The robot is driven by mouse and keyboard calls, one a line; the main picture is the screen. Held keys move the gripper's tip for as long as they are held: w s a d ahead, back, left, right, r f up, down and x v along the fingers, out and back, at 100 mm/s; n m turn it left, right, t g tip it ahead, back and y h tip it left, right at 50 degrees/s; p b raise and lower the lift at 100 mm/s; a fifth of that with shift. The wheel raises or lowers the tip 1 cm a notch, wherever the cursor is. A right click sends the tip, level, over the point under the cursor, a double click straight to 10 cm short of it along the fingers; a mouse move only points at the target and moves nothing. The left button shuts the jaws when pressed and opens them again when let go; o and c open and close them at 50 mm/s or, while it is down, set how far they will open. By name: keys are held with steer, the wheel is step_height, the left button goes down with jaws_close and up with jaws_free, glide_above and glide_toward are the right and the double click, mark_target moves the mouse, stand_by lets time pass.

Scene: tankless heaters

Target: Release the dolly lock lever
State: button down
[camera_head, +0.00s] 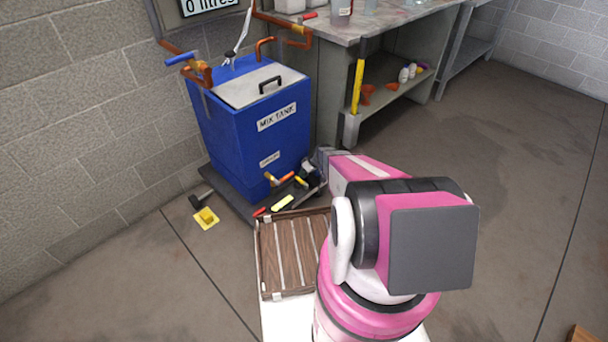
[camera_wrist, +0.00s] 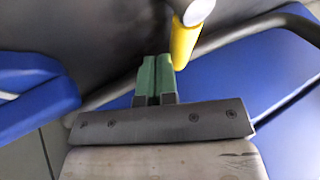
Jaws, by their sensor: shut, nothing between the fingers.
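The blue mix tank (camera_head: 235,140) stands on a low dark dolly (camera_head: 232,200) by the wall. Low at the dolly's front are a red-tipped handle (camera_head: 260,211) and a pale yellow piece (camera_head: 283,203); I cannot tell which is the lock lever. My gripper (camera_head: 309,178) is low at the tank's front right corner, small and partly hidden in the head view. In the wrist view its green fingers (camera_wrist: 157,75) are shut and empty. A yellow grip with a pale end (camera_wrist: 184,45) is just beyond and right of the fingertips; contact is unclear.
A copper outlet pipe (camera_head: 273,180) with coloured handles juts from the tank's lower front. A slatted wooden tray (camera_head: 284,285) lies in front of the dolly. A workbench (camera_head: 340,30) stands behind. A yellow floor piece (camera_head: 206,217) is at left.

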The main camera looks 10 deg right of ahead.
steer(key=shift+a, duration=0.45)
steer(key=v, duration=1.1)
